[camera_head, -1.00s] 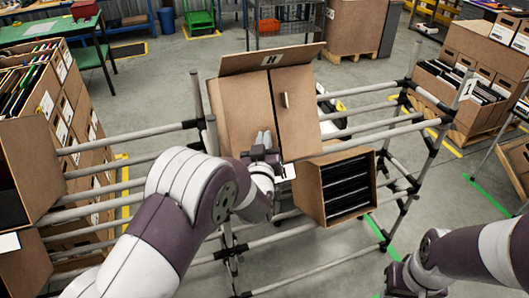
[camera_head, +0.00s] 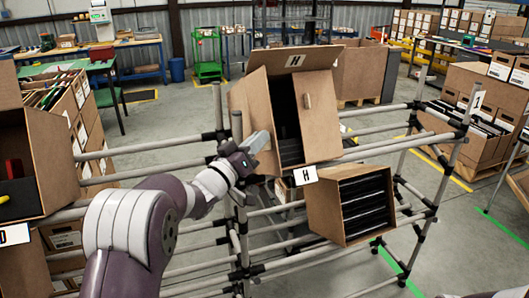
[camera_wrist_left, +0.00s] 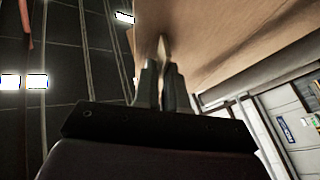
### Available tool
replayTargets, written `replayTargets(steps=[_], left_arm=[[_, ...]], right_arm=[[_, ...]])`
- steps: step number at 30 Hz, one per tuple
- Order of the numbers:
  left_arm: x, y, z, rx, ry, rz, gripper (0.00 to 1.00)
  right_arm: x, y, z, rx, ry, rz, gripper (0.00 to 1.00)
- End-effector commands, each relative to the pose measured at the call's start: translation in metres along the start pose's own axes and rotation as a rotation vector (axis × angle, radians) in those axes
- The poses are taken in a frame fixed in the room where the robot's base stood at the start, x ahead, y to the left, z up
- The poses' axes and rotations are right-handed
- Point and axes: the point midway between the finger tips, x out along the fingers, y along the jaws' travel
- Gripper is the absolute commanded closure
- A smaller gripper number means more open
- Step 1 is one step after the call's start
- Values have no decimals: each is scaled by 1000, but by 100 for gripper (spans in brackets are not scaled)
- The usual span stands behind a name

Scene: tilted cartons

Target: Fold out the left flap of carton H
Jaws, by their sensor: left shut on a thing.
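In the left wrist view the fingers (camera_wrist_left: 161,75) pinch the thin edge of the brown flap (camera_wrist_left: 210,40). My right gripper is out of view.
A smaller open carton with black contents (camera_head: 352,204) sits low on the rack, right of carton H. Rack pipes (camera_head: 395,149) run on both sides. An open carton (camera_head: 48,160) stands at the left. Grey floor (camera_head: 170,120) is clear behind.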

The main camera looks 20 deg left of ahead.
Motion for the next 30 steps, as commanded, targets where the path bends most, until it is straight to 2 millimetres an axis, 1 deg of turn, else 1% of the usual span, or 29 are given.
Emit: replayTargets(steps=[1, 9, 18, 30], left_arm=[[-4, -8, -4, -12, 9, 19, 100], [-15, -20, -12, -89, 10, 163, 100], [-21, -28, -16, -87, 12, 157, 100], [-22, -30, -17, -85, 12, 156, 100]], right_arm=[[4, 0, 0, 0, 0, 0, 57], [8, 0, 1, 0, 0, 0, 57], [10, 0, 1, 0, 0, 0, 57], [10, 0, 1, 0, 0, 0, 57]])
